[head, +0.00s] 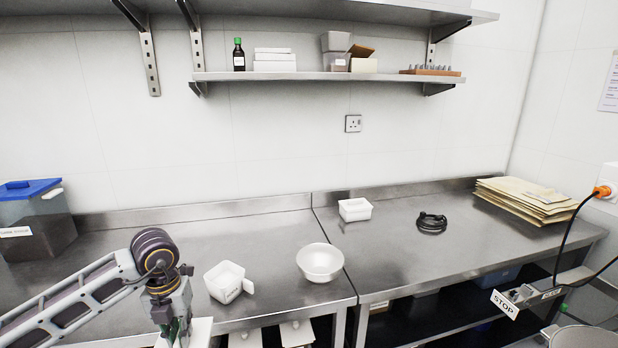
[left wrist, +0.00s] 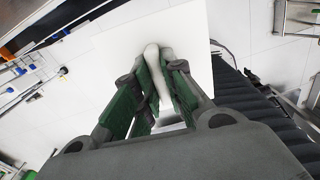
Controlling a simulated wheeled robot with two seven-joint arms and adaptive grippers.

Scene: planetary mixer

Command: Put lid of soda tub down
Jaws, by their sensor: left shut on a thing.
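My left gripper (head: 176,333) is low at the bottom left of the head view, in front of the bench's front edge. It is shut on the upright white grip of a flat white lid (head: 199,332). In the left wrist view the green-padded fingers (left wrist: 152,95) pinch this grip, and the lid's white plate (left wrist: 110,62) spreads out beyond them. My right gripper is not in view.
A white round bowl (head: 320,262) stands right of the tub. A small white container (head: 355,210) and a black coiled thing (head: 432,222) are farther right. A blue-lidded bin (head: 35,222) stands at far left. The steel bench (head: 130,235) is bare between bin and tub.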

